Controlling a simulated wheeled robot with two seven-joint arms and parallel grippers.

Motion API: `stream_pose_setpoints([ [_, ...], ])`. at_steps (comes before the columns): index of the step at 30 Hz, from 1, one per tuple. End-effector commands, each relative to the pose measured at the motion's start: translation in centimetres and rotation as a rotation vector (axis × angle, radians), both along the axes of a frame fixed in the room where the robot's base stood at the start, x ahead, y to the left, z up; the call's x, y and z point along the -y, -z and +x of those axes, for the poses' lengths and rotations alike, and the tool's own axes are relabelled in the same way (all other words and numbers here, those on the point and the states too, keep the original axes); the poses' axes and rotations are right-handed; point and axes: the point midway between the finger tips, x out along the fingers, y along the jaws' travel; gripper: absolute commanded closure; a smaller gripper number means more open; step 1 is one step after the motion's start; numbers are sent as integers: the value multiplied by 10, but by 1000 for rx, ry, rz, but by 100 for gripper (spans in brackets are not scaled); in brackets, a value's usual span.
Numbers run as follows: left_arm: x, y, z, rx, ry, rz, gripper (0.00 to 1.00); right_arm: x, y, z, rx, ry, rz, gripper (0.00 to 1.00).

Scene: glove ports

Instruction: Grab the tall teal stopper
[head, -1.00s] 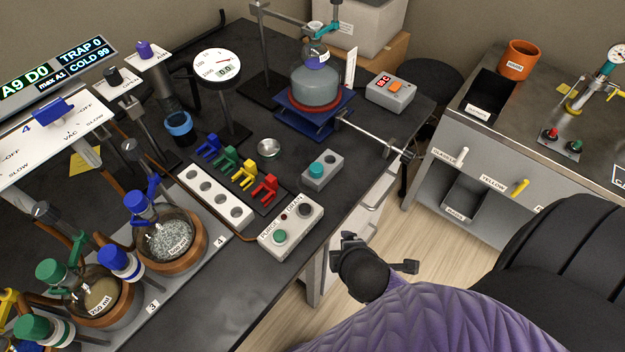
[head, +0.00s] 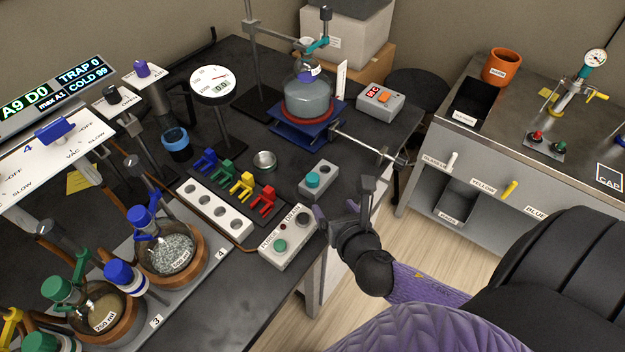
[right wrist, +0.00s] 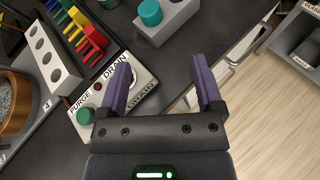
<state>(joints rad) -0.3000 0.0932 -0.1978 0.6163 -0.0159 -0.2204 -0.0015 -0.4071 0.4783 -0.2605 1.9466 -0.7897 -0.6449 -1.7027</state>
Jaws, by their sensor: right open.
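The teal stopper (head: 313,180) stands upright in the left hole of a small grey two-hole block (head: 322,184) near the table's right edge. Its height is hard to judge. It also shows at the top of the right wrist view (right wrist: 150,12), beyond my fingertips. My right gripper (head: 344,205) is by the table's right edge, nearer than the block and apart from it. Its purple fingers are spread and empty, and they also show in the right wrist view (right wrist: 160,70). My left gripper is not in view.
The PURGE/DRAIN box (head: 289,240) with a green button lies just left of my right gripper. A white four-hole rack (head: 213,206) and coloured clips (head: 241,184) are further left. A blue stand with a flask (head: 307,100) and a metal rod (head: 365,144) are behind the block.

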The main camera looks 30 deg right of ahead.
Motion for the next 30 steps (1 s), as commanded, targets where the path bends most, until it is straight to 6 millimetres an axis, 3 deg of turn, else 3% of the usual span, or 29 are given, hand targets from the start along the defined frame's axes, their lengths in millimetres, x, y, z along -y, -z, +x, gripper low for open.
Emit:
stream_pose_setpoints([
  [4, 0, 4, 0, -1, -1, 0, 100, 1, -1, 18, 12, -96, -147, 16],
  [16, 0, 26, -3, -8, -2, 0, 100, 11, 23, 88, 9, -93, -143, 16],
  [19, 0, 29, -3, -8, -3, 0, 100, 13, 26, 97, 9, -93, -141, 16],
  [25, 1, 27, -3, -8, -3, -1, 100, 13, 25, 98, 8, -93, -141, 16],
  [30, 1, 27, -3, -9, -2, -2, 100, 13, 25, 98, 8, -93, -140, 49],
])
